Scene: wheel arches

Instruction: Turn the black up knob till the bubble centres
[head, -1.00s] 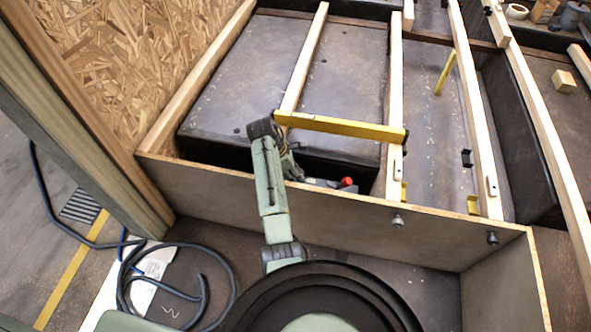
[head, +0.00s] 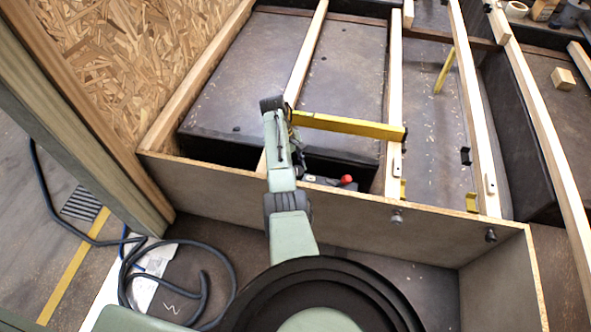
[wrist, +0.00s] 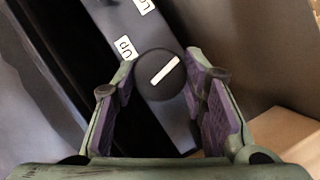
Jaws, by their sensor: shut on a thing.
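The black up knob (wrist: 160,75), round with a white pointer line slanting up to the right, is on a grey box in the wrist view. A white "up" label (wrist: 126,47) is beside it. My gripper (wrist: 160,66) has its purple-padded fingers on either side of the knob, shut on it. In the head view my arm hides the gripper and knob. A yellow bar (head: 345,124), apparently the level, lies across the wooden rails; its bubble is too small to make out.
A red button (head: 346,180) shows behind the front panel (head: 340,210). Wooden rails (head: 395,90) run away over dark recesses. A second white label (wrist: 144,5) is on the box. Dark hose (head: 200,285) coils on the floor at left.

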